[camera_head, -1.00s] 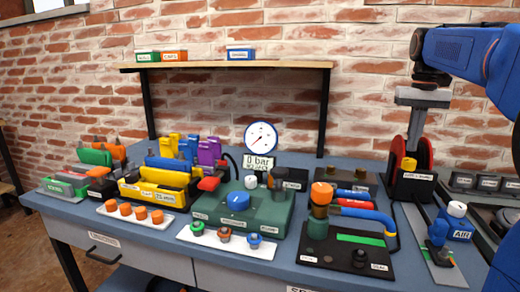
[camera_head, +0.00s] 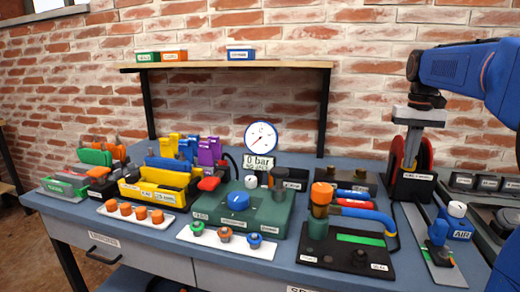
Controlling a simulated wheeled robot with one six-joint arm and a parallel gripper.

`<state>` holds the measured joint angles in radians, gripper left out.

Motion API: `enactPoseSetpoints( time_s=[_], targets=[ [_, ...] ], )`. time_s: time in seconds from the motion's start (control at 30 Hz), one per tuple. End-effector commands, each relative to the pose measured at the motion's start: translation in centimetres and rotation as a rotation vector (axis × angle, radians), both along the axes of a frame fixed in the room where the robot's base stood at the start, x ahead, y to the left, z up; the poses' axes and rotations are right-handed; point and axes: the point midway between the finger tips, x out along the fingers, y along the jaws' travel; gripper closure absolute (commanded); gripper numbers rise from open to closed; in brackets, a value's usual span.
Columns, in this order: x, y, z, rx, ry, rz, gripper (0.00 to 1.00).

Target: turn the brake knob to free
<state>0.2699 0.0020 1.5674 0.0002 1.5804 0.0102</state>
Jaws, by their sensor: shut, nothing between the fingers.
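A reel with red side discs (camera_head: 427,155) stands in a black frame at the right of the bench. A small yellow-orange knob (camera_head: 409,163) shows low at its front, partly hidden by my fingers; I cannot tell from its small label which way it is set. My gripper (camera_head: 411,160) hangs from the blue arm with its fingers pointing down in front of the reel. The fingers are together, with nothing held. Their tips are at or just by the knob; I cannot tell whether they touch it.
A black panel with an orange-topped valve (camera_head: 321,193) and a blue lever (camera_head: 366,214) is left of the reel. A blue AIR block (camera_head: 457,226) is to the right. A green box with a blue knob (camera_head: 237,201) sits mid-bench, below a round gauge (camera_head: 261,137).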

Motion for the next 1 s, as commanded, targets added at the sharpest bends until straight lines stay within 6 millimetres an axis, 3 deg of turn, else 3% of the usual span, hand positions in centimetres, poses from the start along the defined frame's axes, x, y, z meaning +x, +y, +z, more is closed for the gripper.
enactPoseSetpoints(
  time_s=[1.0],
  targets=[
    [-0.7,-1.7,0.3,-0.002,-0.008,-0.001,1.00]
  ],
)
